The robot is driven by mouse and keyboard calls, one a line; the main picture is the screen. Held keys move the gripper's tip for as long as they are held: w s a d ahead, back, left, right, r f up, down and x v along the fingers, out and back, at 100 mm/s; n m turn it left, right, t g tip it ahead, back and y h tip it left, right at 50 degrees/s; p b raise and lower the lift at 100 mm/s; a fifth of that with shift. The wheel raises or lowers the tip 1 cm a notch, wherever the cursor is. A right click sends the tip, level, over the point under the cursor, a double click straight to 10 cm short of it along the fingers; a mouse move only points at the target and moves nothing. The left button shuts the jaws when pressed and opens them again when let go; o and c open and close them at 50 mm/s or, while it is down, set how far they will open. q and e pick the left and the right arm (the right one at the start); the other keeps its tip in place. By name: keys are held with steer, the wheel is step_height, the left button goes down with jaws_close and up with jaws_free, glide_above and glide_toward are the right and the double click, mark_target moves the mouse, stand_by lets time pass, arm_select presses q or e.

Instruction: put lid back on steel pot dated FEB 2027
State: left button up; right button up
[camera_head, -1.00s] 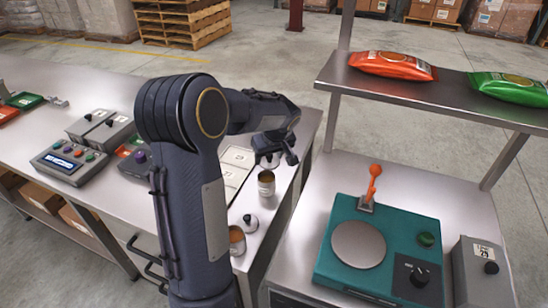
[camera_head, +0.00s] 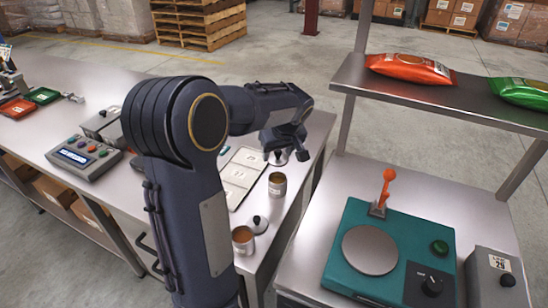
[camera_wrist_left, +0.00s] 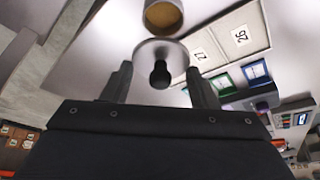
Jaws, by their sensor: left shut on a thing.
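My left gripper (camera_head: 284,149) is shut on a steel lid (camera_head: 277,160) with a dark knob, holding it above the counter. In the left wrist view the lid (camera_wrist_left: 160,52) and its knob lie between the fingers (camera_wrist_left: 158,84). An open steel pot (camera_head: 277,187) with a label stands just in front of the held lid in the head view; an open pot (camera_wrist_left: 163,16) shows past the lid in the wrist view. A second open pot (camera_head: 243,242) stands nearer, with another dark-knobbed lid (camera_head: 259,225) on the counter beside it. The pots' dates are unreadable. My right gripper is out of view.
Pale numbered panels (camera_head: 240,172) lie left of the pots. A button console (camera_head: 82,158) stands further left. Across a gap, the right table holds a teal scale (camera_head: 340,250) with an orange lever and a grey box (camera_head: 497,280). A shelf (camera_head: 450,98) with bags rises behind.

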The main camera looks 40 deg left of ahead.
arm_select(q)
steer(key=shift+f+b, duration=2.25)
steer(key=shift+f, duration=0.8)
steer(key=shift+f+b, duration=0.2)
steer(key=shift+b, duration=0.2)
steer(key=o, duration=1.5)
steer(key=shift+r, duration=0.2)
steer(key=shift+r+p, duration=2.65)
steer(key=shift+r, duration=0.7)
